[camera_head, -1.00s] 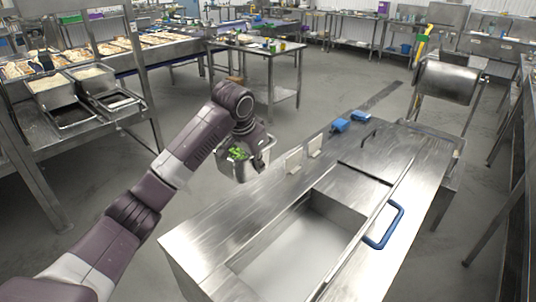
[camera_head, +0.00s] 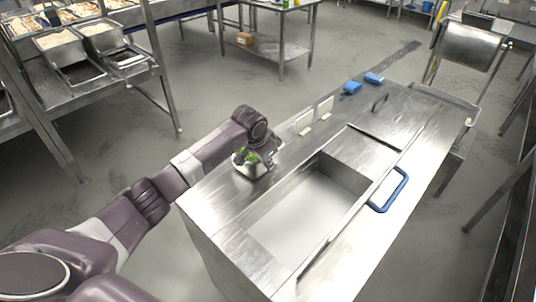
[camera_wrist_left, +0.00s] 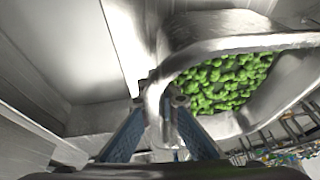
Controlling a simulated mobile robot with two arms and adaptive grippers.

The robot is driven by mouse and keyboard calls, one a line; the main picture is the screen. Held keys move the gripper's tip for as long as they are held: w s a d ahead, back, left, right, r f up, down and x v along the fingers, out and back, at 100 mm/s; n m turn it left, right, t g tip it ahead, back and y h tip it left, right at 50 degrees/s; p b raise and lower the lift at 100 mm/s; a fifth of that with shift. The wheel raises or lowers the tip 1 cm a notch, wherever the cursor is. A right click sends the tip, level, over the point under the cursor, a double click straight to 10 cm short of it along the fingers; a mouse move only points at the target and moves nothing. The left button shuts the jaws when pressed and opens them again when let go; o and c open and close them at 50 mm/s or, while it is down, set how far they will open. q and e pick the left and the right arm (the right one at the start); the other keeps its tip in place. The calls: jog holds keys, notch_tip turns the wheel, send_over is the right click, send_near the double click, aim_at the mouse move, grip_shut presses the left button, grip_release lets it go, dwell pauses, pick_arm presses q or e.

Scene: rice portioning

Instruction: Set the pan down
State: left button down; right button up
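A small metal pan (camera_head: 250,171) filled with green pieces is at the left edge of the steel counter (camera_head: 215,205) in the head view. In the left wrist view the pan's rim (camera_wrist_left: 240,44) and the green food (camera_wrist_left: 225,82) fill the upper right. My left gripper (camera_head: 266,157) is at the pan's right side. In the left wrist view the pan's edge lies between the blue fingers of my left gripper (camera_wrist_left: 158,108), which are shut on it. The pan looks upright and low over the counter; I cannot tell if it touches. My right gripper is out of view.
The counter has an open sunken basin (camera_head: 305,212) right of the pan and a blue handle (camera_head: 388,190). White upright plates (camera_head: 304,123) and blue blocks (camera_head: 352,87) stand farther back. A steel rack with trays (camera_head: 62,50) is at the back left.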

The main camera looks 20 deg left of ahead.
pick_arm(q)
jog(key=shift+w+f, duration=0.15)
jog(key=c, duration=2.6)
grip_release()
jog(key=shift+f, duration=0.25)
jog(key=o, duration=0.4)
jog(key=shift+s+r, duration=0.1)
jog(key=shift+s, duration=0.1)
jog(key=shift+o, duration=0.2)
jog(key=shift+s+r, duration=0.1)
jog(key=shift+r, duration=0.35)
jog(key=b+v, duration=0.1)
jog(key=v, duration=0.9)
jog(key=shift+s+d+b, duration=0.1)
jog(key=shift+b, duration=0.3)
jog(key=shift+s+r, duration=0.25)
jog(key=shift+r, duration=0.3)
